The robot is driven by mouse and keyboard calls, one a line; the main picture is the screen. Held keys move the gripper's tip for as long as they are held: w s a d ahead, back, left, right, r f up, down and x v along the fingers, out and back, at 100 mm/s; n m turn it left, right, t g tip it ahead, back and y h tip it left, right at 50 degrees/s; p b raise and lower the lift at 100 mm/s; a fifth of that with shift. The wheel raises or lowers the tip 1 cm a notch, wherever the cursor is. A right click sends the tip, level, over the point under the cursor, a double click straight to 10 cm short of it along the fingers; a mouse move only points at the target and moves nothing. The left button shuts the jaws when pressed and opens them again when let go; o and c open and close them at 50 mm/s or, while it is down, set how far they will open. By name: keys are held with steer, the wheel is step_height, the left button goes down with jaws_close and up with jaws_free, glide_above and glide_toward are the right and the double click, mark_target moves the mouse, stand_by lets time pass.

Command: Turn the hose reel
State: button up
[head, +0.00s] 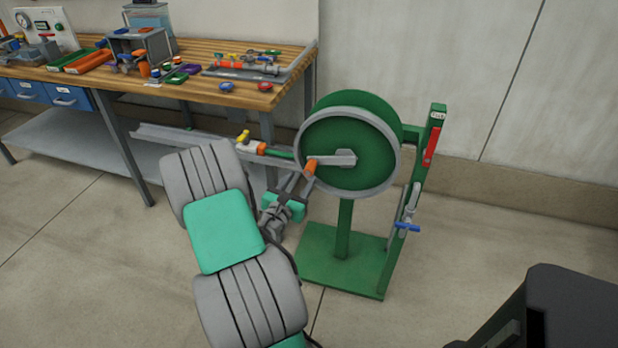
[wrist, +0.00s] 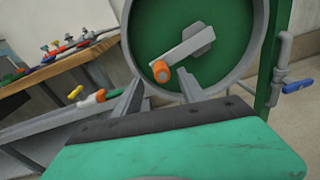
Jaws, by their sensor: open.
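The green hose reel (head: 371,135) with a grey rim stands on a green post and base plate. Its grey crank arm (head: 330,158) runs left from the hub to an orange handle (head: 310,168). In the wrist view the reel (wrist: 203,18) fills the upper middle, and the orange handle (wrist: 161,71) sits end-on below the hub. My gripper (head: 300,185) is near the handle at the reel's lower left. In the wrist view my gripper (wrist: 158,92) has its fingers spread on either side of the handle. Contact cannot be told.
A wooden workbench (head: 190,90) with tools stands behind at left. A hose end with an orange and yellow fitting (head: 250,146) sticks out left of the reel. A blue-handled valve (head: 407,227) is on the right post. Open floor lies right of the stand.

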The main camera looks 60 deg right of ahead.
mark_target(308, 172)
steer(key=n, duration=0.1)
steer(key=f+n, duration=0.1)
steer(key=n+t, duration=0.1)
steer(key=shift+s+d+f, duration=0.25)
steer(key=shift+d, duration=0.1)
steer(key=shift+d+n+h, duration=0.2)
steer(key=shift+n+h, duration=0.1)
steer(key=shift+n, duration=0.4)
steer(key=d, duration=0.2)
steer(key=w+d+p, duration=0.1)
steer(key=d, duration=0.4)
steer(key=shift+w+d+r+p, duration=0.1)
steer(key=shift+w+d+p, duration=0.05)
steer(key=shift+p, duration=0.2)
jaws_close()
